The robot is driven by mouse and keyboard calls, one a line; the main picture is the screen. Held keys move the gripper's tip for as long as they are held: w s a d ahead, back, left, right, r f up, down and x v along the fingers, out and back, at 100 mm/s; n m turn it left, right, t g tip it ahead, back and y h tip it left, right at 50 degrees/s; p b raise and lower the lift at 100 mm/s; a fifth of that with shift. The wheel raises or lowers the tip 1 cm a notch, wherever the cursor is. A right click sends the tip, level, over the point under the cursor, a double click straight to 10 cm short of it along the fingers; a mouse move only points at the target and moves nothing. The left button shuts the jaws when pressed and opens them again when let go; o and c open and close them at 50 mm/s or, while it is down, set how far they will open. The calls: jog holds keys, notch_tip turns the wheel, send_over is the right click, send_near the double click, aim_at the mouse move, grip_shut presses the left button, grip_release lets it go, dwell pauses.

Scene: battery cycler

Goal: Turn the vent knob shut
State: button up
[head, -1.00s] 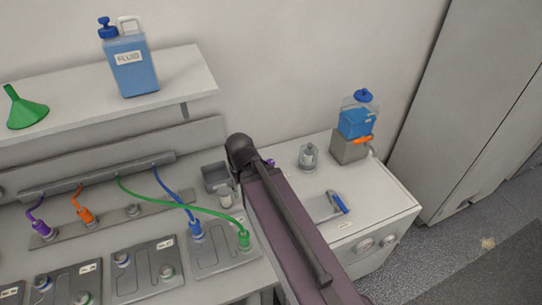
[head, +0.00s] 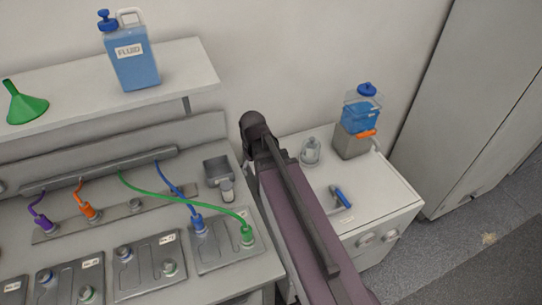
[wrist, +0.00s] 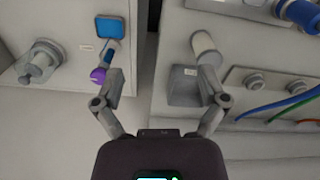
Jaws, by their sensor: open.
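No part is labelled as the vent knob. I cannot tell which is the vent knob. My gripper (wrist: 158,92) is open and empty in the wrist view, its fingers wide apart. A purple-ended blue item (wrist: 99,75) lies beside the left finger. In the head view my arm hides the fingers and part of the side cabinet.
Left are batteries (head: 147,268) with coloured cables, and a grey box (head: 217,170). A shelf (head: 190,75) holds a fluid jug (head: 133,58) and green funnel (head: 25,105).

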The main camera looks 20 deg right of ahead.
jog(key=w+d+n, duration=0.7)
jog(key=w+d, duration=0.5)
jog(key=w, duration=0.2)
jog(key=shift+w+d+r, duration=0.15)
jog(key=shift+w+r, duration=0.1)
jog(key=shift+w, duration=0.1)
jog(key=shift+f, duration=0.1)
notch_tip(320, 180, down, 14)
jog(key=b, duration=1.3)
jog(key=shift+r, duration=0.2)
jog(key=c, duration=1.1)
